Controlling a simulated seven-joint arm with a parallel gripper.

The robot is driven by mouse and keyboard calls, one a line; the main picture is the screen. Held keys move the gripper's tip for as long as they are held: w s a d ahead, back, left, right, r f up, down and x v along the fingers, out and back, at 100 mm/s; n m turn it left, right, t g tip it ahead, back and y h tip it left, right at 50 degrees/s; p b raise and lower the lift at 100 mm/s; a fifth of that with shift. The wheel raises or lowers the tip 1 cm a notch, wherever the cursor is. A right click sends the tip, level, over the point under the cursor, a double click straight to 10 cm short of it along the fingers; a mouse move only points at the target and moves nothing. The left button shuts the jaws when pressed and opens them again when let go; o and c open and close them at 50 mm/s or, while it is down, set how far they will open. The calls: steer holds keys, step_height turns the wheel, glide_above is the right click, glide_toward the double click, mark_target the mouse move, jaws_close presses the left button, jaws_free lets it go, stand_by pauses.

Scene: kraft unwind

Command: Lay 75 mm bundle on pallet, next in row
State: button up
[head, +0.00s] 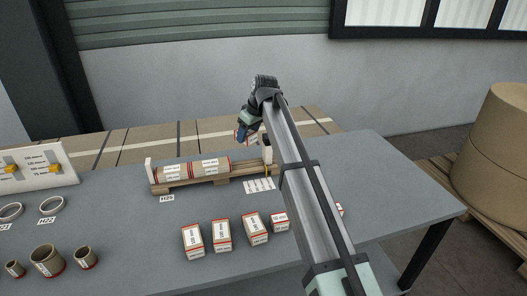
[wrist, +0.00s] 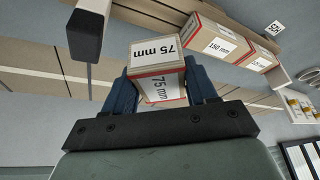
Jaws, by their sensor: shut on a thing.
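My gripper (head: 243,136) is above the right part of the wooden pallet (head: 246,182) in the head view. It is shut on a kraft bundle with red edges and "75 mm" labels (wrist: 157,58), clear in the wrist view between the blue fingers (wrist: 158,84). In the head view only a small part of this bundle (head: 238,136) shows. Two bundles (head: 173,173) (head: 210,167) lie in a row on the pallet's left and middle; the wrist view shows 150 mm on one (wrist: 218,46). The pallet's right part looks bare. The held bundle appears apart from the pallet.
Several labelled boxes (head: 222,235) stand in front on the grey table (head: 120,225). Rings (head: 50,206) and short tubes (head: 47,260) are at left. My arm hides part of the right.

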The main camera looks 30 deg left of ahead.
steer(key=shift+w+a+r+n+g, duration=0.15)
steer(key=shift+w+a+r+n, duration=0.15)
steer(key=shift+a+n, duration=0.2)
steer(key=shift+w+a+r+n+g, duration=0.15)
steer(key=shift+w+a+n, duration=0.15)
steer(key=shift+a+n, duration=0.15)
steer(key=shift+a+r+n+g, duration=0.15)
steer(key=shift+a+n+g, duration=0.15)
steer(key=shift+n, duration=0.35)
steer(key=shift+s+a+r+n+g, duration=0.15)
steer(key=shift+n+g, duration=0.25)
steer(key=shift+n, duration=0.4)
steer(key=n, duration=0.2)
steer(key=s+n+g, duration=0.1)
steer(key=n, duration=0.1)
steer(key=shift+s+d+r+h, duration=0.1)
steer(key=shift+d+r+h, duration=0.1)
steer(key=shift+h, duration=0.2)
steer(key=shift+s+d+f+n+g+h, duration=0.15)
steer(key=shift+n+g, duration=0.1)
steer(key=shift+n, duration=0.35)
steer(key=shift+r+n+g+h, duration=0.15)
steer(key=shift+n+g, duration=0.1)
steer(key=shift+n, duration=0.35)
steer(key=shift+f, duration=0.2)
steer(key=shift+f, duration=0.1)
steer(key=shift+f, duration=3.8)
steer(key=shift+f, duration=0.2)
